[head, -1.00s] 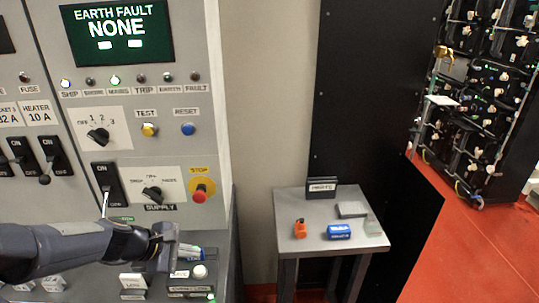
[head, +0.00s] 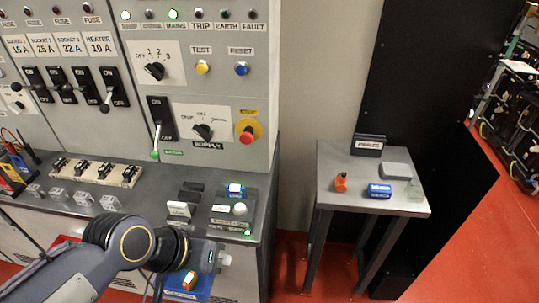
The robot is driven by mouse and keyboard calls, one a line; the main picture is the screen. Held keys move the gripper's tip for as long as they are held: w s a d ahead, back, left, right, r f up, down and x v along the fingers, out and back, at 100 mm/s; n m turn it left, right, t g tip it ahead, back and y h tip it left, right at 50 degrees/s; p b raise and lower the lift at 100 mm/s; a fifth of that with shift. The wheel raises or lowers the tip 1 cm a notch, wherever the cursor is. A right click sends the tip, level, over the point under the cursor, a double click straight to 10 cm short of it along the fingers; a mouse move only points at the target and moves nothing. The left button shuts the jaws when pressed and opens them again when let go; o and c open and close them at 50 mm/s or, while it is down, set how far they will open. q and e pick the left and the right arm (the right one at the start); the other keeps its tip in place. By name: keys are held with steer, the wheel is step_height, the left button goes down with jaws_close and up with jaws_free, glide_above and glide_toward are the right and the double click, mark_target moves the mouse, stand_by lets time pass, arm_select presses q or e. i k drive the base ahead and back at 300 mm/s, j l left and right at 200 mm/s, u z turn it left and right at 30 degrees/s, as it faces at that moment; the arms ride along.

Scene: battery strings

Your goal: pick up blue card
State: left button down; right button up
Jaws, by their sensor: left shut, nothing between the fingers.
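I cannot single out a blue card with certainty. A small blue block with white lettering (head: 379,190) lies on the side table (head: 332,215). A small blue-and-white item (head: 235,189) lies on the cabinet ledge (head: 262,192) below the emergency stop. A flat blue piece (head: 190,285) with an orange item on it shows low down, partly hidden by my left arm. My left gripper (head: 222,259) is shut and empty, in front of the ledge and apart from these blue things. My right gripper is out of view.
The side table also holds an orange item (head: 341,182), a dark labelled block (head: 368,145) and a grey box (head: 396,171). The ledge bears fuse holders (head: 98,172) and clear blocks (head: 83,199). A black panel (head: 430,95) stands behind the table.

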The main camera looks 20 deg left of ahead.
mark_target(237, 191)
steer(key=i+l, duration=0.45)
steer(key=u, duration=2.2)
steer(key=i+l, duration=0.05)
steer(key=l, duration=0.05)
